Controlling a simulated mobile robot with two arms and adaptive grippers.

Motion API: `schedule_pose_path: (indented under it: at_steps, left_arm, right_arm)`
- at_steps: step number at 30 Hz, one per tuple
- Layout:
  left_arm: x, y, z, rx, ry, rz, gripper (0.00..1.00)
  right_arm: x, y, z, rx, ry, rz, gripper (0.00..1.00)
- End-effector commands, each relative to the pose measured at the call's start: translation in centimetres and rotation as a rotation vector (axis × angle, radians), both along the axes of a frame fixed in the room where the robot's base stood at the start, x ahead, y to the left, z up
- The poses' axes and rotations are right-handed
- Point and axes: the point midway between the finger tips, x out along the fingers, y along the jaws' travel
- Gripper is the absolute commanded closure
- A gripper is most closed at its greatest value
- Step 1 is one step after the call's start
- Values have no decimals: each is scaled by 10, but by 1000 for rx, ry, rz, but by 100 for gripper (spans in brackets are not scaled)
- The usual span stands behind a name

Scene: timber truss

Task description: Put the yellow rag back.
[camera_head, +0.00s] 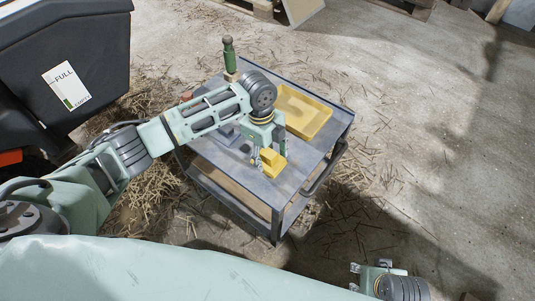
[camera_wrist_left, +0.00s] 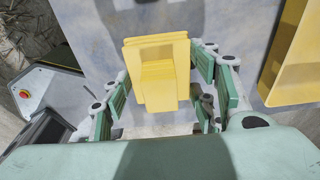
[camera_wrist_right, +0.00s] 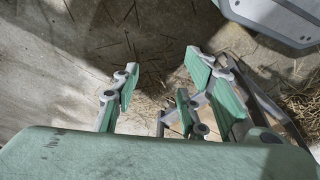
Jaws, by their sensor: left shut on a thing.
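The yellow rag (camera_head: 273,162) is a folded, blocky stack at the near part of the grey cart's top (camera_head: 290,183). My left gripper (camera_head: 266,157) reaches down over the cart and is shut on the rag. In the left wrist view the rag (camera_wrist_left: 157,75) sits between the green finger pads. I cannot tell whether its underside touches the cart top. My right gripper (camera_wrist_right: 160,95) is open and empty, over the floor. In the head view only part of it shows at the bottom edge.
A shallow yellow tray (camera_head: 325,128) lies at the cart's back right, beside the rag; its edge also shows in the left wrist view (camera_wrist_left: 290,55). A green-handled tool (camera_head: 229,55) stands at the cart's back corner. A dark bin (camera_head: 60,45) is at left. Straw litters the floor.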

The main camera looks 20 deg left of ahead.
Motion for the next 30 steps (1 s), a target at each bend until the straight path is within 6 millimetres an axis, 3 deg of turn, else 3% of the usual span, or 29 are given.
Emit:
schedule_pose_path:
  at_steps: [1,2,8,17,21,30]
  left_arm:
    - [0,0,-2,0,1,0,70]
    - [0,0,-2,0,1,0,44]
    - [0,0,-2,0,1,0,27]
    - [0,0,-1,0,0,0,27]
    - [0,1,9,1,0,0,27]
    - [4,7,66,0,-3,1,27]
  right_arm:
    - [0,0,0,0,0,0,60]
    - [0,0,-1,0,0,0,60]
    - [0,0,-1,0,0,0,60]
    - [0,0,-1,0,-1,0,60]
    - [1,0,1,1,-3,0,60]
    - [-9,0,-51,-2,32,5,60]
